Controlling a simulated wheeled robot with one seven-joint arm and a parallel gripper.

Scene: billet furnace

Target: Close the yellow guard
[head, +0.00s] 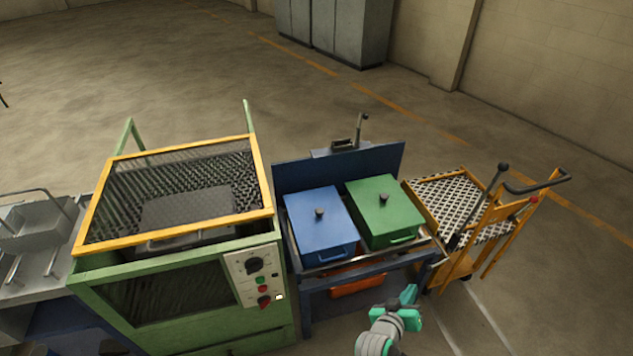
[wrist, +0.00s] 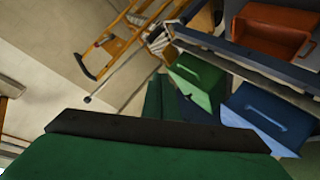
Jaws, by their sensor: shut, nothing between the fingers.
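The yellow guard (head: 172,239) is a yellow frame with dark mesh on top of the green furnace (head: 200,322) at left in the head view. It spans the furnace top, its front bar above the front panel. I cannot tell whether it sits fully down. A dark slab and a handle show through or below the mesh. My gripper (head: 410,297), with teal fingers, is shut and empty, at lower right of the head view, in front of the blue bench and well right of the guard. The guard is not visible in the wrist view; green finger parts fill its lower edge.
A blue bench (head: 340,175) holds a blue lidded box (head: 322,240) and a green lidded box (head: 375,226). An orange bin (head: 357,285) is below. A yellow cart (head: 425,215) stands at right, a grey table with trays (head: 35,225) at left. Open floor lies behind.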

